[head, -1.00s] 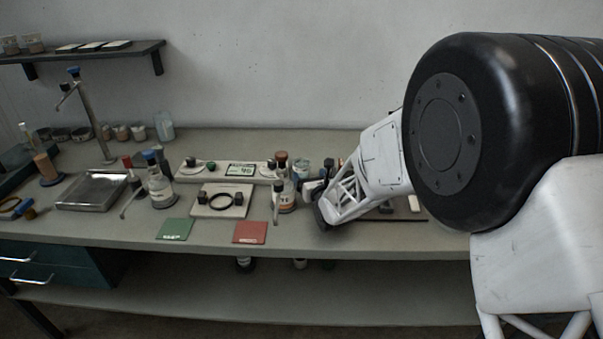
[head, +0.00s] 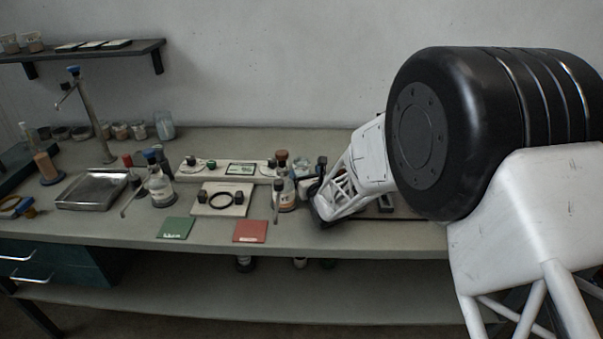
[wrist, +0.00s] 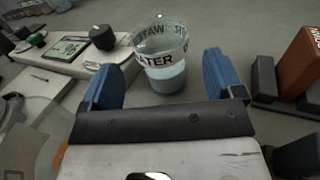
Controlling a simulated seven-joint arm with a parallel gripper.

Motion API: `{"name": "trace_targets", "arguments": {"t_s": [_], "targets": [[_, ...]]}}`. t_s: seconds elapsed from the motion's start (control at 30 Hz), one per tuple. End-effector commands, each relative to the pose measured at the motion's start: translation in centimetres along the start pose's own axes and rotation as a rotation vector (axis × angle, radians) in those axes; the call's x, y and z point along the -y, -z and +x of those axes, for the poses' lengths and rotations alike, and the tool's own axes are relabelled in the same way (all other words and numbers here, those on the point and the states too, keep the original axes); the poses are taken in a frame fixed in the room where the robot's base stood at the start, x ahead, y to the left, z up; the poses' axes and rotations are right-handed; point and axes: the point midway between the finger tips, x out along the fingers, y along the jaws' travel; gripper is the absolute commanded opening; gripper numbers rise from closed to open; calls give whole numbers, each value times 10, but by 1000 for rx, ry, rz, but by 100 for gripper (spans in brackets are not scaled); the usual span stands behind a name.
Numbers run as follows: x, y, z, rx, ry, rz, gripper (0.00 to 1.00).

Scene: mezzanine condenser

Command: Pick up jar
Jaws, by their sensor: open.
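A clear glass jar (wrist: 163,62) with a "WATER" label and pale blue liquid stands upright on the bench in the wrist view. In the head view the jar (head: 300,169) is small and partly hidden, just left of my arm's end. My gripper (wrist: 163,88) is open, with one blue finger on the jar's left and one on its right. The jar shows between and just beyond the fingertips; I cannot tell whether either finger touches it.
A white panel with a display (head: 241,169) stands left of the jar. A brown-capped bottle (head: 284,185) is close by on the left. In the wrist view an orange-brown block (wrist: 302,62) sits in a dark holder on the right. Red (head: 250,231) and green (head: 175,228) cards lie at the front.

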Motion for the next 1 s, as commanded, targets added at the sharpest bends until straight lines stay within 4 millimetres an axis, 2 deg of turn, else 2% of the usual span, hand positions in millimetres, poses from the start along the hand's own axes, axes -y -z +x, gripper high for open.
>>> {"name": "trace_targets", "arguments": {"t_s": [0.53, 1.0], "targets": [[0, 0, 7, 0, 0, 0, 87], [1, 1, 47, -1, 0, 0, 87]]}}
